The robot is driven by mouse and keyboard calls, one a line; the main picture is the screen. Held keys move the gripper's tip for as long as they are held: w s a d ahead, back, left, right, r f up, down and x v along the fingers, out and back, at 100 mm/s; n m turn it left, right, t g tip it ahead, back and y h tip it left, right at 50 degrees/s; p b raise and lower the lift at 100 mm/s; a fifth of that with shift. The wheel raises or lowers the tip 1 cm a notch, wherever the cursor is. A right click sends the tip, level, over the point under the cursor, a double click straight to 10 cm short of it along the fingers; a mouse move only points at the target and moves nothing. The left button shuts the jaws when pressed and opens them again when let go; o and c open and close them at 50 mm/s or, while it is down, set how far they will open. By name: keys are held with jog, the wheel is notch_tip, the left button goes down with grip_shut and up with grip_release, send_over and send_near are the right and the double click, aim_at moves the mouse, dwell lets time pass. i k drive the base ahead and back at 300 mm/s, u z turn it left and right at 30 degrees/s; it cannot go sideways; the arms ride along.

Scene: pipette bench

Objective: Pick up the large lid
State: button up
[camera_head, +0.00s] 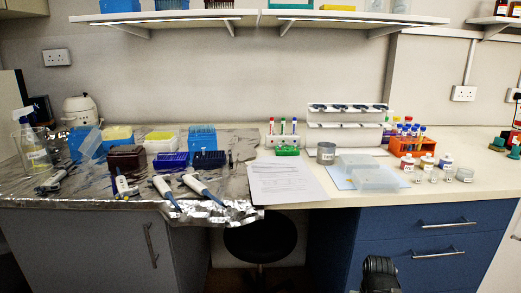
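Two clear, flat plastic pieces lie on a pale blue sheet on the right half of the bench: a front one (375,181) and one behind it (357,162). Either could be the large lid; I cannot tell lid from box at this size. Another clear, lid-like piece (91,143) leans tilted against a blue tip box at the left. My gripper (380,266) shows as a dark shape at the bottom edge, in front of the blue drawers and below the bench top, well apart from these pieces. Its fingers are not clear, and I see nothing held.
A grey cup (326,153) and white papers (284,183) lie left of the clear pieces. Small bottles (427,163) and an orange tube rack (408,145) stand to their right. A white pipette stand (346,125) is behind. Several pipettes lie on the foil-edged left side.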

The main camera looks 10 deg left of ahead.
aim_at(379, 181)
jog(key=u, duration=3.65)
jog(key=k, duration=1.65)
jog(key=z, duration=0.9)
jog(key=i, duration=0.75)
jog(key=z, duration=0.05)
